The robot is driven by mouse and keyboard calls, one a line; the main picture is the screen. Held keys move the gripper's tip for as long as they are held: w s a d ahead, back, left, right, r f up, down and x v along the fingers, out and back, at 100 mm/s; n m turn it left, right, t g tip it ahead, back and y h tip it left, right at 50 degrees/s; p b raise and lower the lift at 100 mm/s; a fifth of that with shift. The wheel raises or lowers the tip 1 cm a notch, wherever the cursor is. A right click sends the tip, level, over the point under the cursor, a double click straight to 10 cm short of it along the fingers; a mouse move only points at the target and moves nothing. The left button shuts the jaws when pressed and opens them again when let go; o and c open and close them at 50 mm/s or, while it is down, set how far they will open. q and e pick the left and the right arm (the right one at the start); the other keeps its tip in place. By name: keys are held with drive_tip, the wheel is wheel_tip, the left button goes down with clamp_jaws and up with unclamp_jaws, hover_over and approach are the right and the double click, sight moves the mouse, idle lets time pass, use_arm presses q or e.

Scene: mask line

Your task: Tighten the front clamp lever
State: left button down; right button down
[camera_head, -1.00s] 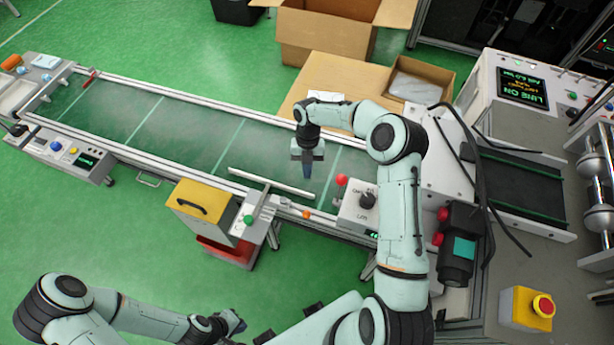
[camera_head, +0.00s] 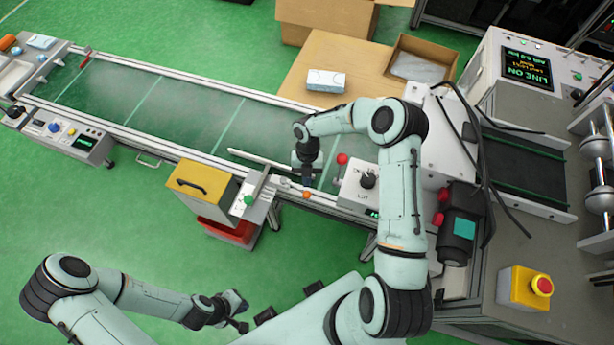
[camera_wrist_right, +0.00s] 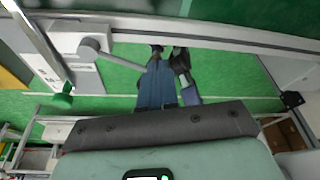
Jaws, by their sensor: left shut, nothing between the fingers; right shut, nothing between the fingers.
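A small grey clamp lever (camera_head: 287,182) with a round hub sits on the conveyor's front rail. An orange tip (camera_head: 307,194) shows at its right. In the right wrist view the lever's hub (camera_wrist_right: 90,46) is left of my fingers. Its arm reaches right to my left finger, which hides the end; I cannot tell whether they touch. My right gripper (camera_head: 307,181) is shut and empty, pointing down at the front rail beside the lever. Its dark fingertips also show in the wrist view (camera_wrist_right: 168,52). My left gripper (camera_head: 240,312) is shut and empty at the lower left, away from the conveyor.
A white guide bar (camera_head: 262,159) lies over the green belt (camera_head: 185,112). A red-knobbed stick (camera_head: 342,159) and a control box (camera_head: 360,192) stand right of my right gripper. A green knob (camera_head: 248,200) and yellow bin (camera_head: 200,186) are left. Green floor lies in front.

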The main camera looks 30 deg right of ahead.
use_arm(q)
drive_tip(key=shift+s, duration=0.1)
drive_tip(key=shift+s+f, duration=0.15)
drive_tip(key=shift+f, duration=0.15)
use_arm(e)
drive_tip(key=shift+s+a+m, duration=0.2)
drive_tip(key=shift+s+m, duration=0.05)
drive_tip(key=shift+m, duration=0.15)
